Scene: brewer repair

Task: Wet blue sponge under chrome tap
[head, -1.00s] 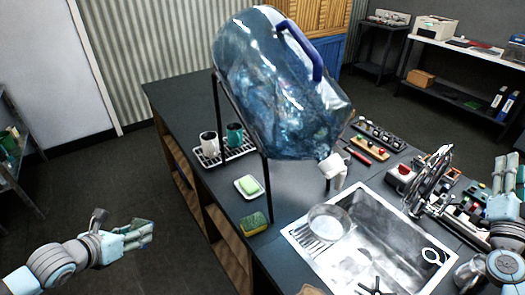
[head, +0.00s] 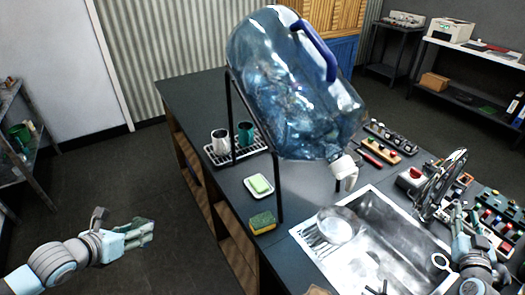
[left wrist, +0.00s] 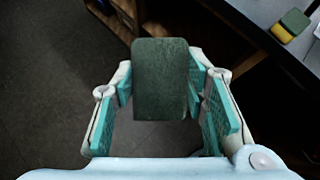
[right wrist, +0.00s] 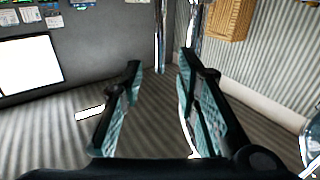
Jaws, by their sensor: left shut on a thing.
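My left gripper (head: 142,232) is over the floor left of the counter, shut on a block-shaped sponge (left wrist: 160,80). Its visible face is dark green in the left wrist view; I cannot see a blue side. The chrome tap (head: 440,187) rises at the right side of the sink (head: 400,238). My right gripper (head: 459,212) is beside the tap in the head view. In the right wrist view its fingers (right wrist: 160,62) are apart and empty, with a chrome pipe (right wrist: 160,30) beyond them.
A yellow-green sponge (head: 262,222) and a soap dish (head: 250,194) lie on the counter's left edge. A large tilted blue water bottle (head: 290,90) stands behind the sink. Tools and small parts crowd the counter's right.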

